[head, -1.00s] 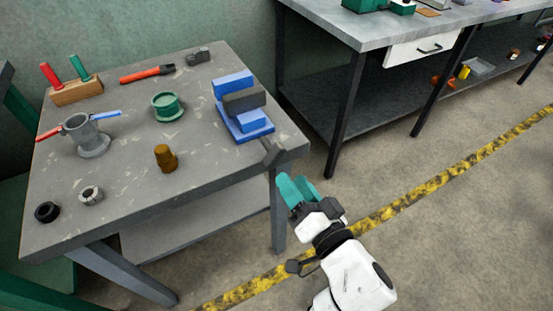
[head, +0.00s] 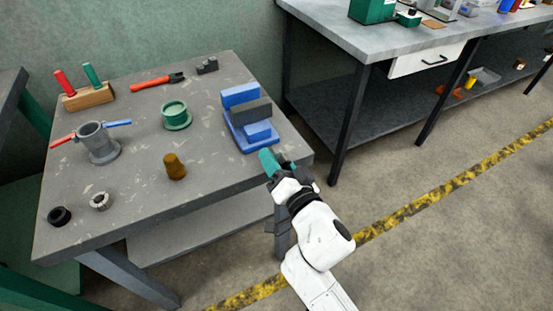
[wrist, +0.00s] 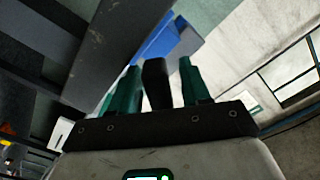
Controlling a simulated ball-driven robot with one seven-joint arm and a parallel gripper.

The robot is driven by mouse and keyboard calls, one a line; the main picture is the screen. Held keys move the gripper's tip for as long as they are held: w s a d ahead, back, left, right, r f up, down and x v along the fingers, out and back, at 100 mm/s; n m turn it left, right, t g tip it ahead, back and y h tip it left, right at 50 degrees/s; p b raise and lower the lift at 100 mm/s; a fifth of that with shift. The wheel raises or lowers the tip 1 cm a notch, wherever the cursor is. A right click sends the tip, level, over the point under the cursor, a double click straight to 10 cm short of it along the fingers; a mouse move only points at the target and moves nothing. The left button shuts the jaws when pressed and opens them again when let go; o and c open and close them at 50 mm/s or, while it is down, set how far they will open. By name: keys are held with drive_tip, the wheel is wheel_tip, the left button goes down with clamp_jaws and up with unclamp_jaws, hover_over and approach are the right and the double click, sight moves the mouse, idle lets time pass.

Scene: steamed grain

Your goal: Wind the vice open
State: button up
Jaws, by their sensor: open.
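The blue vice (head: 240,95) sits at the right side of the worn grey table in the head view, with a dark grey block (head: 250,112) between its blue jaws. Part of the blue vice also shows in the wrist view (wrist: 155,42). My gripper (head: 270,162) has teal fingers and is at the table's front right edge, just in front of the vice. In the wrist view my gripper (wrist: 159,78) is open, with a dark bar (wrist: 155,82), apparently the vice handle, between its fingers. I cannot tell whether they touch it. In the head view my gripper hides the handle.
The table (head: 140,200) also holds a green flanged ring (head: 176,116), a brown piece (head: 174,168), a grey pipe fitting (head: 98,142) and a wooden rack (head: 88,96). A second bench (head: 345,28) stands behind right. The floor on the right is clear.

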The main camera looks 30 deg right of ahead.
drive_tip(key=shift+c, duration=0.5)
clamp_jaws()
drive_tip(key=shift+n, duration=0.4)
